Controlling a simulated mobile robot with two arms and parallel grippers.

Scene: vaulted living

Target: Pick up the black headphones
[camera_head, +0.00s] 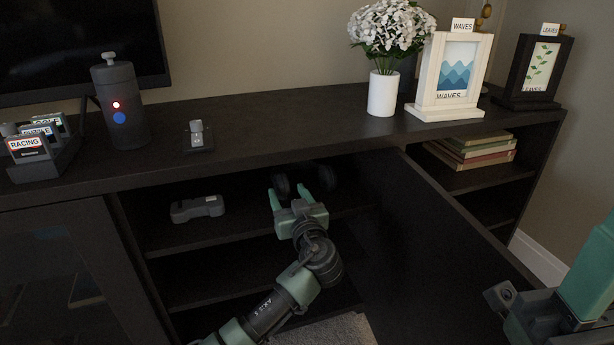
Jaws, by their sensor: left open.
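The black headphones (327,177) lie on the upper shelf inside the open cabinet, in shadow. Two dark rounded ear cups show; the rest blends into the dark shelf. My left gripper (288,190) reaches into the cabinet from below. Its two green fingers are apart, with the left ear cup in line between their tips. I cannot tell whether they touch it. Part of my right arm shows at the lower right, without its fingertips in view.
A grey device (197,208) lies left on the same shelf. The open cabinet door (425,225) stands close to my left arm's right side. On the cabinet top (290,118) are a speaker (121,105), a vase (383,92) and two picture frames (455,75) (538,70).

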